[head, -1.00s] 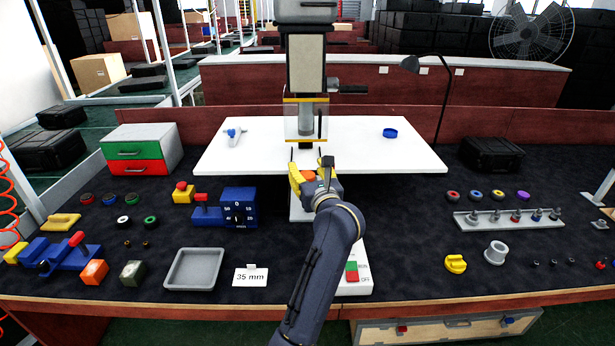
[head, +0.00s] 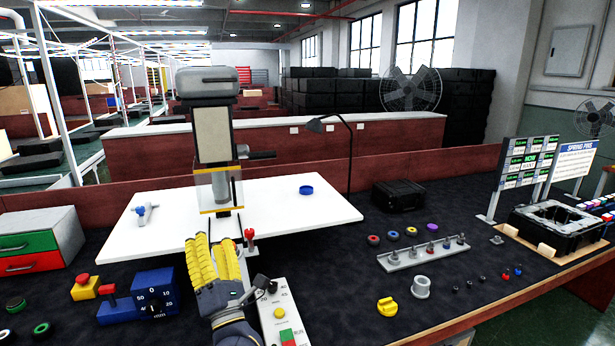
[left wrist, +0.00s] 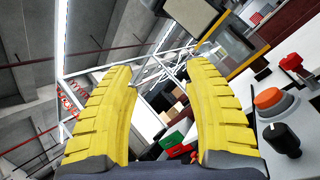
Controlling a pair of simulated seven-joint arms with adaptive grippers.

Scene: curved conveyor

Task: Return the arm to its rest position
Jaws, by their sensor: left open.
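My left gripper (head: 215,262) has two ribbed yellow fingers. In the head view it is in front of the grey machine with the clear guard (head: 219,188), above the workbench and beside the control panel (head: 279,312). In the left wrist view the fingers (left wrist: 165,95) stand apart with nothing between them. The panel's orange button (left wrist: 268,98) and black knob (left wrist: 281,139) are close to the right of the fingers there. My right gripper is not in either view.
A blue dial box (head: 150,297) and yellow-based red button (head: 85,287) lie to the left. A tool rack (head: 424,253), black case (head: 398,196) and display boards (head: 524,165) are to the right. The dark mat between panel and rack has free room.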

